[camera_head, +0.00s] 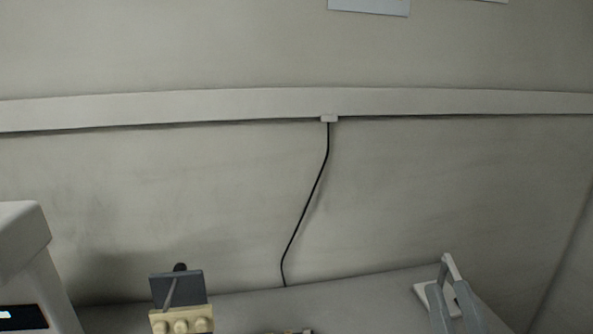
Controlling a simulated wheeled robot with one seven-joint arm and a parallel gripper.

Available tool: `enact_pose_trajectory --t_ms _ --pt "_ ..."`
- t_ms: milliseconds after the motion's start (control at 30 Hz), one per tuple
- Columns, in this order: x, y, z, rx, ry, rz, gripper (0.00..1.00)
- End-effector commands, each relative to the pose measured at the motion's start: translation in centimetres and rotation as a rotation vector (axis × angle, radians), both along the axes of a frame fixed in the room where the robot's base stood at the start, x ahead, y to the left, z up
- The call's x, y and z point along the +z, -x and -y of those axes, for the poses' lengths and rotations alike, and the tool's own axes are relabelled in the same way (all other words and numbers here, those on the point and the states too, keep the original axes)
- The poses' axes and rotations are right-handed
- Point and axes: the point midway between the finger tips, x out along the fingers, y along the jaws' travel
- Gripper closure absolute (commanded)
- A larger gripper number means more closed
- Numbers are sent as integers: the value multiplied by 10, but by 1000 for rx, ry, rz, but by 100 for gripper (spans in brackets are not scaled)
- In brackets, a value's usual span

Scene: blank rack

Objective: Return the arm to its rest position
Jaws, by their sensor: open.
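I cannot make out my gripper or its fingers in the head view. The view takes in mostly the back wall, with only a strip of the bench (365,283) along the bottom. No rack can be told for sure in this view.
A white machine (22,265) with a small lit display stands at the lower left. Beside it is a dark grey panel (190,287) above a tan block (181,321) with rounded knobs. A grey and white stand (456,297) is at the lower right. A black cable (308,205) hangs from the wall rail (200,107).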

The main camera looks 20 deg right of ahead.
Motion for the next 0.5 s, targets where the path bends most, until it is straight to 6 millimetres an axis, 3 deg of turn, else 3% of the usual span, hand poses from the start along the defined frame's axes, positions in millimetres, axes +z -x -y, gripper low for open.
enact_pose_trajectory --t_ms 33,200,500 --pt "-24 7 -15 14 30 -81 57" --pt "-88 36 -61 62 117 -316 57" --pt "-176 117 -126 161 184 -664 57"
